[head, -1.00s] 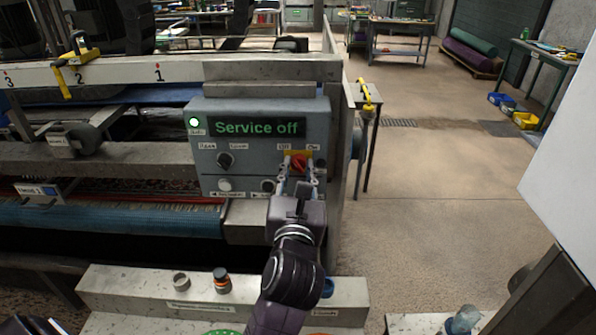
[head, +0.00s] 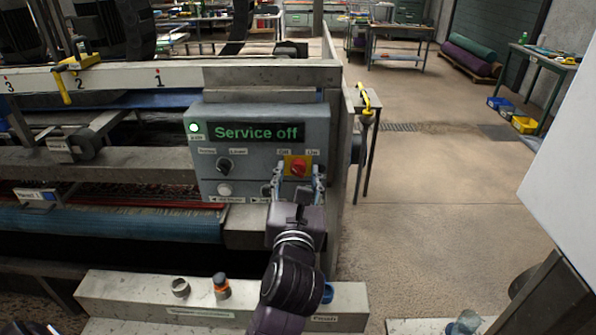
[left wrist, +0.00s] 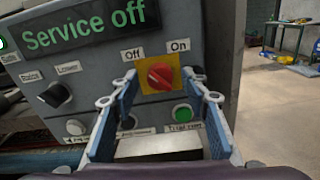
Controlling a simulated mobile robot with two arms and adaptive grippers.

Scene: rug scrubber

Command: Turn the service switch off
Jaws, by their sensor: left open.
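The service switch is a red rotary knob (head: 298,168) on a yellow plate, on the right side of a grey control box (head: 219,150). In the left wrist view the knob (left wrist: 160,76) sits below the "Off" and "On" labels, its grip tilted toward the upper left, the "Off" side. The green display (head: 257,132) reads "Service off". My left gripper (head: 296,184) is open just in front of and below the knob. In the left wrist view its blue fingers (left wrist: 160,90) stand apart on either side of the knob, with nothing between them. My right gripper is not in view.
A black selector knob (left wrist: 55,95), a white button (left wrist: 76,127) and a green button (left wrist: 183,113) surround the switch. A ledge (head: 130,290) in front holds a ring (head: 180,287) and an orange-and-black fitting (head: 221,286). Open floor lies to the right.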

